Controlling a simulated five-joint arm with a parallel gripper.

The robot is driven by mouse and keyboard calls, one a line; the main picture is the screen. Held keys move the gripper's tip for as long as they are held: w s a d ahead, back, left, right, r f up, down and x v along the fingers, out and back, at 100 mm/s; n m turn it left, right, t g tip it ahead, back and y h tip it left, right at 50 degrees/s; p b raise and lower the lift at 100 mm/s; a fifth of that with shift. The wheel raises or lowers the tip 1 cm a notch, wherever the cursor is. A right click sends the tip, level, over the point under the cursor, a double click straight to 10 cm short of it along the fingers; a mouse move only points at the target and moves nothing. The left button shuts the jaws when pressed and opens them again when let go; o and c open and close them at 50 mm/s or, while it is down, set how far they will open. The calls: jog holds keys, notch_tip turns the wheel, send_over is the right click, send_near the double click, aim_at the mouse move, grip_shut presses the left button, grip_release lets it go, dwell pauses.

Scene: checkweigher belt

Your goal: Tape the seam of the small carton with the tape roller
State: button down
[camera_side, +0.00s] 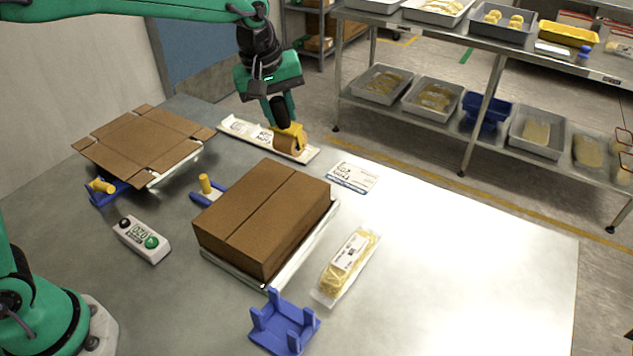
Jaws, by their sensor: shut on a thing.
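My gripper (281,122) points down at the back of the table and is shut on the yellow tape roller (298,134), which carries a brown roll of tape. The roller is over the right part of a long white printed tray (241,127); I cannot tell whether it touches it. A closed brown carton (262,212) sits in front on a pale platform. Its top flaps meet at a seam along the middle, and no tape shows on it. A second carton (146,140) lies at left with its flaps spread out. I cannot tell which carton is the small one.
Blue holders with yellow knobs stand beside the cartons (103,187) (205,185). A button box (141,240), a blue cradle (285,325), a bag of yellow food (345,266) and a printed card (353,176) lie around the closed carton. The table's right side is clear.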

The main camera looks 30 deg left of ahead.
aim_at(280, 140)
jog(key=shift+f, duration=0.15)
jog(key=shift+f, duration=2.95)
jog(key=shift+f, duration=0.4)
jog(key=shift+s, duration=0.2)
jog(key=shift+s+a, duration=0.15)
jog(key=shift+s, duration=1.4)
jog(key=shift+s+a+r, duration=0.1)
jog(key=shift+s+r, duration=0.05)
jog(key=shift+s, duration=1.4)
